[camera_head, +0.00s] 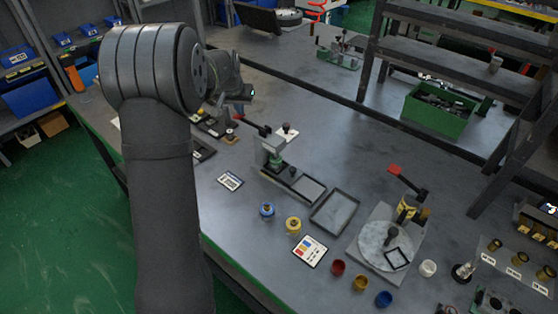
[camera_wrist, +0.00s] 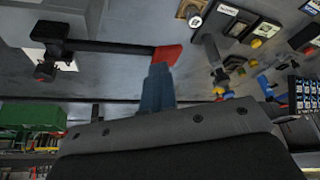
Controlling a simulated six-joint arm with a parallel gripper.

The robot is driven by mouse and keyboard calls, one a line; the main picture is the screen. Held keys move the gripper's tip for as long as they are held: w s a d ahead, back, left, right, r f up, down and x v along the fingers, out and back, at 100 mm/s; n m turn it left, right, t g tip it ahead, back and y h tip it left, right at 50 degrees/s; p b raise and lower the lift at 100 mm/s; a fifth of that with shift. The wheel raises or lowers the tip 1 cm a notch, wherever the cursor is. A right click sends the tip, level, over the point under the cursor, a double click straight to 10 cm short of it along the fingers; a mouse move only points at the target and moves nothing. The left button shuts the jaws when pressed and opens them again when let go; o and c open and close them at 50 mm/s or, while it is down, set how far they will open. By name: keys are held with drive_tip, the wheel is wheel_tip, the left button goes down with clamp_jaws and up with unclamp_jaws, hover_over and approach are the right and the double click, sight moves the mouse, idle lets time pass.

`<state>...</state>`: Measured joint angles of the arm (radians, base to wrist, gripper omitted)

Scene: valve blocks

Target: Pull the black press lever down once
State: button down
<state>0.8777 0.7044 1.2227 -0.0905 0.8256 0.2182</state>
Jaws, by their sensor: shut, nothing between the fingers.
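The press (camera_head: 270,152) stands near the middle of the bench in the head view, with a grey-green body. Its black lever (camera_head: 254,125) sticks out to the upper left. In the wrist view the black lever (camera_wrist: 110,47) runs sideways from the press head (camera_wrist: 66,25) to a red end (camera_wrist: 167,57). My gripper (camera_head: 238,110) is shut and empty, close by the lever's outer end. In the wrist view its blue fingers (camera_wrist: 159,72) reach up to the red end and overlap it. I cannot tell whether they touch.
A shallow tray (camera_head: 335,212), a blue knob (camera_head: 267,210), a yellow knob (camera_head: 293,226) and several small cups lie in front. A green crate (camera_head: 436,110) is at the back.

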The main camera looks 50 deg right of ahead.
drive_tip(key=shift+r, duration=2.8)
drive_tip(key=shift+a, duration=0.1)
drive_tip(key=s+a+r+n+t, duration=0.15)
drive_tip(key=s+a+r, duration=0.3)
drive_tip(key=a, duration=0.95)
drive_tip(key=s+a+r+n, duration=0.25)
drive_tip(key=s+a, duration=0.25)
drive_tip(key=a, duration=0.9)
drive_tip(key=s+a+f+n+y, duration=0.1)
drive_tip(key=s+a+f, duration=0.4)
drive_tip(key=s+a, duration=0.3)
drive_tip(key=s+a+f+n+t, duration=0.1)
drive_tip(key=s+a+f+n, duration=0.1)
drive_tip(key=s+a+f, duration=0.3)
drive_tip(key=s+a, duration=0.4)
drive_tip(key=a, duration=0.1)
drive_tip(key=shift+a+f+y, duration=0.25)
drive_tip(key=shift+f+y, duration=0.1)
drive_tip(key=shift+y, duration=0.05)
drive_tip(key=c, duration=2.1)
unclamp_jaws()
